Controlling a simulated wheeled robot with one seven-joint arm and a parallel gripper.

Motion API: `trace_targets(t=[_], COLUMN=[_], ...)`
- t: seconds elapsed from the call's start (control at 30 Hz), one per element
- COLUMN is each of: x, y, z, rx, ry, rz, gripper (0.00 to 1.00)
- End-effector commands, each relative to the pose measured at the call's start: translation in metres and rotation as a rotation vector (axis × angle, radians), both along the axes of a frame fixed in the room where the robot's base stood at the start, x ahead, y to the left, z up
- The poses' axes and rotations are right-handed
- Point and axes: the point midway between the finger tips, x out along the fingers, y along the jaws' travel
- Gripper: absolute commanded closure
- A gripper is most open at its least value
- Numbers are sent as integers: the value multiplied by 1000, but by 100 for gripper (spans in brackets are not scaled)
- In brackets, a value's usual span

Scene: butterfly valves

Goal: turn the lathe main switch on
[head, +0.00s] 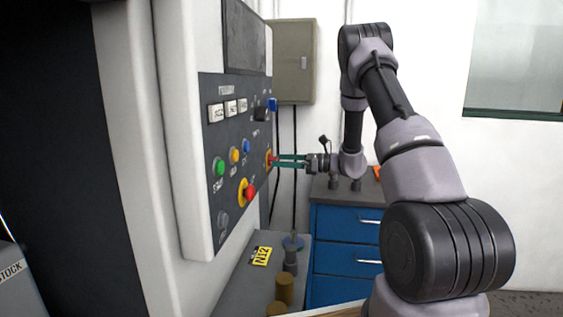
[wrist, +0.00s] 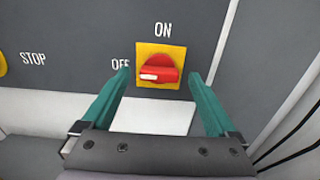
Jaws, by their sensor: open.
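The lathe main switch is a red rotary knob (wrist: 160,69) on a yellow square plate (wrist: 178,50), with ON printed above and OFF to its left. A white mark on the knob sits at its left end, toward OFF. In the head view the switch (head: 268,159) is on the right edge of the dark control panel (head: 232,178). My gripper (wrist: 162,88) is open, with one green finger on each side of the knob. I cannot tell whether the fingers touch it. In the head view my gripper (head: 278,160) reaches the panel from the right.
A red emergency-type button (head: 250,194) and green (head: 219,167), yellow and blue buttons sit left of the switch. A grey bench with a yellow tag (head: 261,256) and cylinders lies below. Blue drawers (head: 346,228) stand behind. Black cables hang at the right.

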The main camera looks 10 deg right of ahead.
Motion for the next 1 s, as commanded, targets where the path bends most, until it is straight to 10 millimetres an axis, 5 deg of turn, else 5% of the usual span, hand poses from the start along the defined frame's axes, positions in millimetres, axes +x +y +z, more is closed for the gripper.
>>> trace_targets(t=[0.37,0.5,0.6,1.0], x=[2,2,2,2], y=[5,5,5,5], z=[0,0,0,0], rx=[0,0,0,32], ry=[0,0,0,81], rz=[-1,-1,-1,-1], gripper=[11,64,93,92])
